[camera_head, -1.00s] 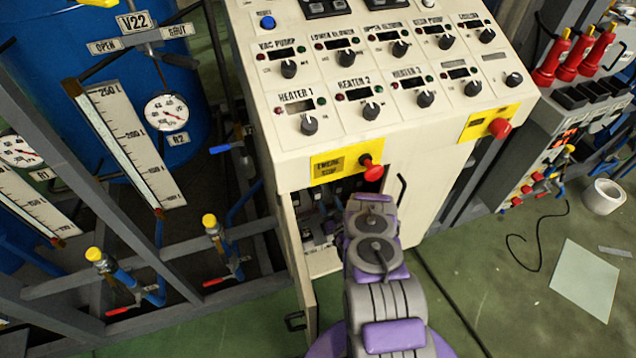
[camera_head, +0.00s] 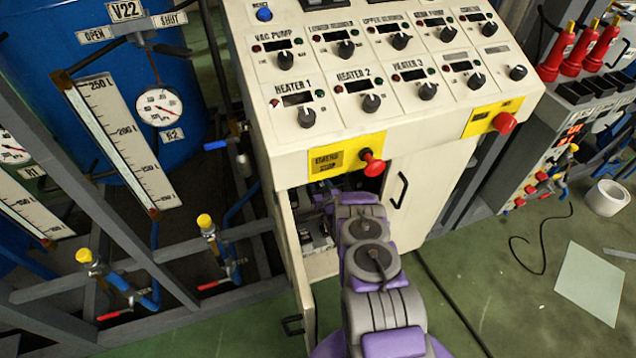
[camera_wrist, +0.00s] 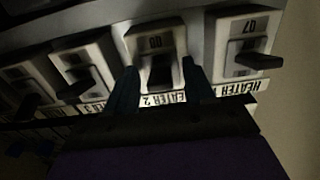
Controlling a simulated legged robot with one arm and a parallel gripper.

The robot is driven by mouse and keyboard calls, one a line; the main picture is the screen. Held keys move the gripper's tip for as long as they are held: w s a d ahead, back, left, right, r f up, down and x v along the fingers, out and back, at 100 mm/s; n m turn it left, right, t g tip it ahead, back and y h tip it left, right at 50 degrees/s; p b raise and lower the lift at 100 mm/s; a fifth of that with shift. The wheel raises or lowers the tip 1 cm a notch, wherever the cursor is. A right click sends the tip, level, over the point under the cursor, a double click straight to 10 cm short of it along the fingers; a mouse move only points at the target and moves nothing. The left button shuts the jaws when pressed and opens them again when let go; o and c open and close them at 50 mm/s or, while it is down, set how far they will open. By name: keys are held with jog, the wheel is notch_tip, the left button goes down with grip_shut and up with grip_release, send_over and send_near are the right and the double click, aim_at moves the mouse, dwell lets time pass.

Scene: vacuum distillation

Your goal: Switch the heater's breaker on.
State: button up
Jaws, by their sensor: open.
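In the wrist view, a row of pale breakers with dark levers fills the upper part, with labels upside down. The breaker numbered 08 (camera_wrist: 155,42) is above the HEATER 2 label (camera_wrist: 163,98). The breaker numbered 07 (camera_wrist: 243,25) stands to its right, above a HEATER 1 label (camera_wrist: 238,88). My gripper (camera_wrist: 160,86) is open, its dark fingers on either side of the lower part of breaker 08. I cannot tell whether they touch it. In the head view, my arm enters the open lower cabinet (camera_head: 318,262), which hides my gripper.
The control panel (camera_head: 395,85) with heater knobs overhangs the cabinet opening. A red emergency-stop button (camera_head: 373,163) sticks out just above my arm. The cabinet's open door (camera_head: 303,300) is at the left of the opening. More breakers (camera_wrist: 82,68) stand close on the left in the wrist view.

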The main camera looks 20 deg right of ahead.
grip_shut()
jog(key=shift+r+p, duration=0.35)
jog(key=shift+p, duration=0.15)
jog(key=shift+r+g+p, duration=0.15)
jog(key=shift+g+p, duration=0.45)
jog(key=shift+g, duration=0.1)
jog(key=shift+f, duration=0.2)
grip_release()
jog(key=shift+s, duration=0.15)
